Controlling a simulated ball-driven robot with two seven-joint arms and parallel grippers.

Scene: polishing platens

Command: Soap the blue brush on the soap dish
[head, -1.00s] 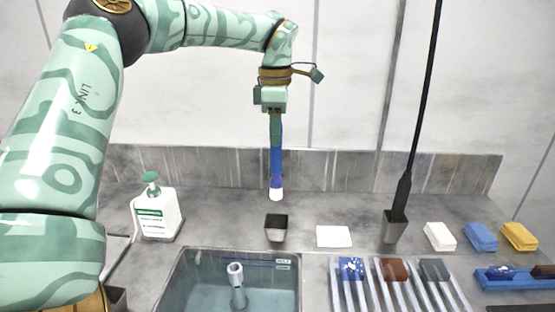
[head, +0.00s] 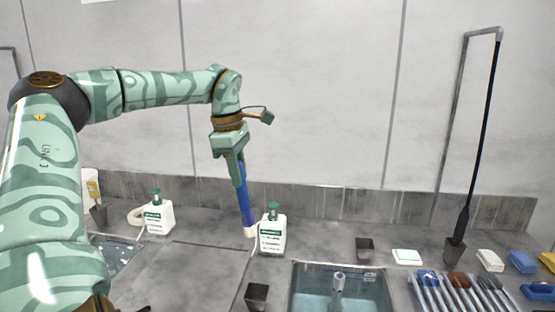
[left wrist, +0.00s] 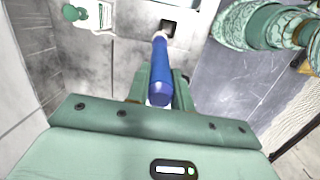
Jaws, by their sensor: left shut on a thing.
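My left gripper (head: 238,178) is shut on the blue brush (head: 246,200) and holds it nearly upright, its pale tip pointing down. In the head view the tip shows just left of a white pump bottle (head: 272,237); it seems to be above the counter. The left wrist view looks down along the blue brush (left wrist: 160,70) between the fingers of the left gripper (left wrist: 160,92). A flat white piece with a greenish edge (head: 407,257) lies right of the dark cup; I cannot tell if it is the soap dish. My right gripper is not in view.
A second pump bottle (head: 158,216) stands at the left. A water-filled sink (head: 292,290), a dark cup (head: 364,249) behind it and another cup (head: 257,296) at its left stand near the middle. A rack with brushes (head: 425,297) is at the right. Counter between the bottles is bare.

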